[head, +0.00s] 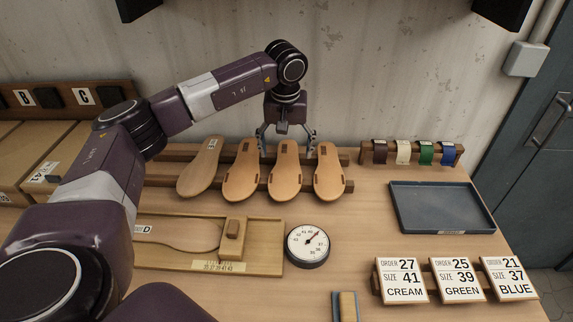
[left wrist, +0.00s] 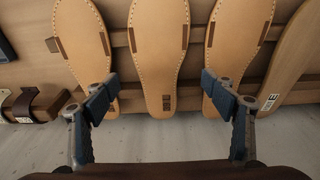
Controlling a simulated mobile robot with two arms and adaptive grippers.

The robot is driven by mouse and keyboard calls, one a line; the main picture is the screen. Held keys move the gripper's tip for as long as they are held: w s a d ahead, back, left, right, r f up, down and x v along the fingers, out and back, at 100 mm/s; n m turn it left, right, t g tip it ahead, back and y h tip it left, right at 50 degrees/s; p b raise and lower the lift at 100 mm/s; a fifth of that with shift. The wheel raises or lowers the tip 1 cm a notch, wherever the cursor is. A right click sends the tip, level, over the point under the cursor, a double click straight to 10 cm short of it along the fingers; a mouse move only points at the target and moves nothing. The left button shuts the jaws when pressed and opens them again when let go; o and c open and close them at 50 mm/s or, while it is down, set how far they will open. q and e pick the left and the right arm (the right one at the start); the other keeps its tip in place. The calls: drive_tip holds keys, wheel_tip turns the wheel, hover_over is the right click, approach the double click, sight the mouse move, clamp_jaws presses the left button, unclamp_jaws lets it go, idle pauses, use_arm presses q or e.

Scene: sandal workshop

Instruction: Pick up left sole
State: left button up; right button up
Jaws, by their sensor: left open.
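Several tan soles stand in a row leaning on a wooden rack (head: 165,180). The leftmost is a plain, slotless form (head: 199,170), labelled E in the left wrist view (left wrist: 290,55). The other three have dark slots: one beside the plain form (head: 240,175), a middle one (head: 284,178) and a rightmost one (head: 328,178). None is marked left or right that I can read. My left gripper (head: 286,148) is open and empty at the upper end of the middle sole. The left wrist view shows this sole (left wrist: 158,45) between the open fingers (left wrist: 167,100).
A measuring board (head: 265,262) with a form marked D and a round dial (head: 307,246) lie in front. Coloured straps hang on a rail (head: 367,155) at right. A blue tray (head: 435,226) is empty. Order cards (head: 457,281) stand at front right.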

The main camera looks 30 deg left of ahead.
sight(287, 166)
use_arm(q)
drive_tip(key=shift+w+f+p, duration=0.1)
drive_tip(key=shift+f+p, duration=0.2)
drive_tip(key=shift+f, duration=0.1)
drive_tip(key=f, duration=0.1)
drive_tip(key=f+p, duration=0.1)
drive_tip(key=w+f, duration=0.1)
drive_tip(key=shift+w+a+f+p, duration=0.1)
drive_tip(key=shift+a+f+p, duration=0.2)
drive_tip(key=shift+f, duration=0.45)
drive_tip(key=shift+c, duration=1.6)
drive_tip(key=c, duration=1)
use_arm(e)
drive_tip(key=r, duration=0.1)
drive_tip(key=w+r, duration=0.1)
drive_tip(key=shift+w+a+r, duration=0.2)
drive_tip(key=shift+a+r, duration=0.1)
drive_tip(key=shift+a, duration=0.05)
